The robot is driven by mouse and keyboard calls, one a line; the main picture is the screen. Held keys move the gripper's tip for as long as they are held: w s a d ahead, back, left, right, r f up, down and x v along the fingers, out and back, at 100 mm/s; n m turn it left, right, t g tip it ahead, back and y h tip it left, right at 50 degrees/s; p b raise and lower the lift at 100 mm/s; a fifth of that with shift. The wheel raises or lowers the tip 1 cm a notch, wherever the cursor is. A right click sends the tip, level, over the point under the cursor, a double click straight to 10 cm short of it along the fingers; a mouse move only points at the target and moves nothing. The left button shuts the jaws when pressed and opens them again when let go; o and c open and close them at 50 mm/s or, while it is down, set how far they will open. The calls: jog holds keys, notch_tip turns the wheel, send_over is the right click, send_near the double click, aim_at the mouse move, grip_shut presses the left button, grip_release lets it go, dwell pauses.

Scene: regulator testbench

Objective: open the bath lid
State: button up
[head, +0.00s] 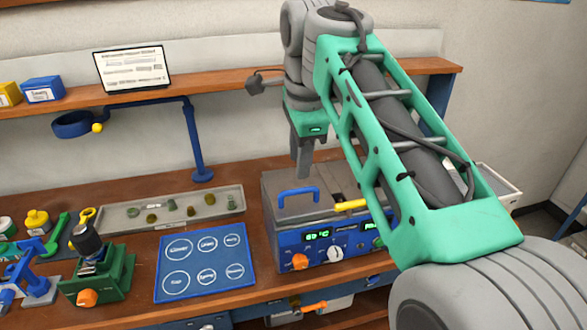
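The bath (268,236) is a grey box with a blue front panel on the workbench, partly hidden by my arm. Its grey lid (290,212) lies flat on the left part of the top and carries a blue arched handle (297,192). A yellow bar (351,205) sits right of the lid, by the top's front edge. My gripper (304,174) points down just above and behind the blue handle, apparently not touching it. Its fingers overlap in this view, so their gap cannot be seen.
A shallow tray of small parts (130,226) and a blue mat with printed circles (190,288) lie left of the bath. A green fixture (112,277) stands farther left. A blue post (197,140) and wooden shelf (215,82) are behind.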

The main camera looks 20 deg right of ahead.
aim_at(299, 191)
jog(key=f, duration=0.2)
jog(key=f+b, duration=0.1)
jog(key=f, duration=0.2)
jog(key=w+f, duration=0.1)
jog(key=f, duration=0.1)
jog(key=shift+w+f, duration=0.1)
jog(key=shift+f, duration=0.2)
jog(key=c, duration=0.7)
jog(key=shift+r, duration=0.1)
grip_shut()
jog(key=shift+d+r, duration=0.1)
